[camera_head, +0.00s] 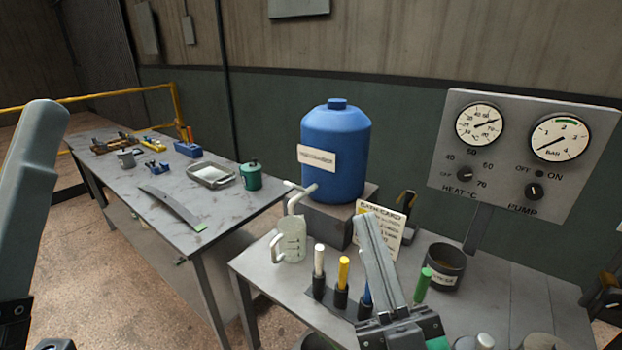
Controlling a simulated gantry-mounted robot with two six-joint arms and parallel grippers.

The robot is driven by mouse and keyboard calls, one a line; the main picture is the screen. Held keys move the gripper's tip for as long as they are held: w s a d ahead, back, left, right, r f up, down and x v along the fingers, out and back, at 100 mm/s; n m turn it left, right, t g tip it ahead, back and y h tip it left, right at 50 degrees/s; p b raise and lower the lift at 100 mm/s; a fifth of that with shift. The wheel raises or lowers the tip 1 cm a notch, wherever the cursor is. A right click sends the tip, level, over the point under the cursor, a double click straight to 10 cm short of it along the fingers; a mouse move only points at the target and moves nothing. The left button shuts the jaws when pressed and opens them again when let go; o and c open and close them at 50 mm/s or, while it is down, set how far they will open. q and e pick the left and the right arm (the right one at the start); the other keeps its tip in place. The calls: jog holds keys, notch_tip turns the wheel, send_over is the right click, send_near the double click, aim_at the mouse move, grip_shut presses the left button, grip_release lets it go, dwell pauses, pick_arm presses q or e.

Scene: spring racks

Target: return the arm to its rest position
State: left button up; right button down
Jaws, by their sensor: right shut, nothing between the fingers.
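My right gripper (374,222) reaches up from the bottom over the near table, its two long grey fingers together and empty. It is in front of the marker stand and the card, hiding part of both. Part of my left arm (30,200) shows large at the left edge.
The near table (520,300) holds a blue tank (336,150), a beaker (292,240), coloured markers (343,272), a dark cup (445,265) and a card (386,230). A gauge panel (520,150) stands behind. A second table (150,180) at left holds a tray (212,175) and green canister (251,176).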

jog(key=s+d+r+m+t+h+p, duration=0.1)
jog(key=s+d+r+m+h+p, duration=0.35)
jog(key=r, duration=0.65)
jog(key=s+d+r+m+t+h+p, duration=0.1)
jog(key=s+d+r+m+h+p, duration=0.15)
jog(key=s+d+r, duration=0.6)
jog(key=w+a+r+p, duration=0.1)
jog(key=w+r+p, duration=0.1)
jog(key=r+p, duration=1.4)
jog(key=w+r+p, duration=0.2)
jog(key=r+p, duration=1.5)
jog(key=r, duration=0.2)
jog(key=shift+a+r, duration=0.15)
jog(key=shift+a, duration=0.2)
